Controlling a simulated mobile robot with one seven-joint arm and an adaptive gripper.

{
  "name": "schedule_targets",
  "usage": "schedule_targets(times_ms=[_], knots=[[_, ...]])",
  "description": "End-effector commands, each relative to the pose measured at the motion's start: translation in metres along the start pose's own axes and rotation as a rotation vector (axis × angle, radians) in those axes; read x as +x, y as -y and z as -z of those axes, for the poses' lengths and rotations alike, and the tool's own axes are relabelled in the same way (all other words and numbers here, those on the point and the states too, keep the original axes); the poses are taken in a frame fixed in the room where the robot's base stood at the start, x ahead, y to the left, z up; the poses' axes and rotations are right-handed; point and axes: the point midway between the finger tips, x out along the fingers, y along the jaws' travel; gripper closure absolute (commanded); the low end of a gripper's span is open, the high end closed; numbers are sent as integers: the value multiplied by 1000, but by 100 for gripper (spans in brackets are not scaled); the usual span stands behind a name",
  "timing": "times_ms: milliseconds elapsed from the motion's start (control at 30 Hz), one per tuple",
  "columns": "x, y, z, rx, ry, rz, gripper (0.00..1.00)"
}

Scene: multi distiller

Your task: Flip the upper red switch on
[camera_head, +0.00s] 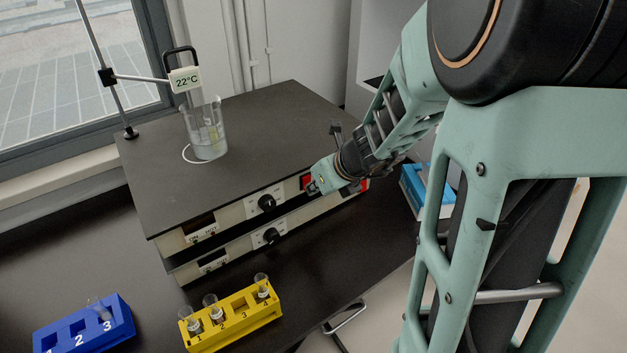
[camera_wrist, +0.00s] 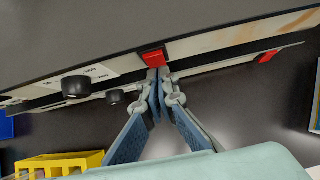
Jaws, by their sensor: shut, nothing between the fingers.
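The upper red switch (camera_head: 306,181) is on the front panel of the upper hotplate unit (camera_head: 250,140), at its right end. In the wrist view the upper red switch (camera_wrist: 154,58) is just beyond my fingertips. My gripper (camera_head: 312,187) is shut and empty, with its tips (camera_wrist: 159,75) at the lower edge of that switch; I cannot tell whether they touch it. The lower red switch (camera_wrist: 267,57) is to the right in the wrist view, and part of it (camera_head: 364,184) shows beside my gripper in the head view. The switch's on or off position cannot be made out.
Black knobs (camera_head: 267,202) (camera_head: 271,235) project from both panels left of my gripper. A beaker (camera_head: 205,130) with a 22°C probe (camera_head: 186,80) stands on top. A yellow rack (camera_head: 232,318) and a blue rack (camera_head: 85,330) sit in front on the dark bench.

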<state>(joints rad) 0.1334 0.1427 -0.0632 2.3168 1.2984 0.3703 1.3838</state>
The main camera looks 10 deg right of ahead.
Motion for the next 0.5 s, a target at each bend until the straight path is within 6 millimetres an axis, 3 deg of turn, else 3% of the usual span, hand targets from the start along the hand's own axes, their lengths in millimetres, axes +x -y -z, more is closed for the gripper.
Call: schedule_targets(times_ms=[500], knots=[[5,0,-3,-1,0,-1,100]])
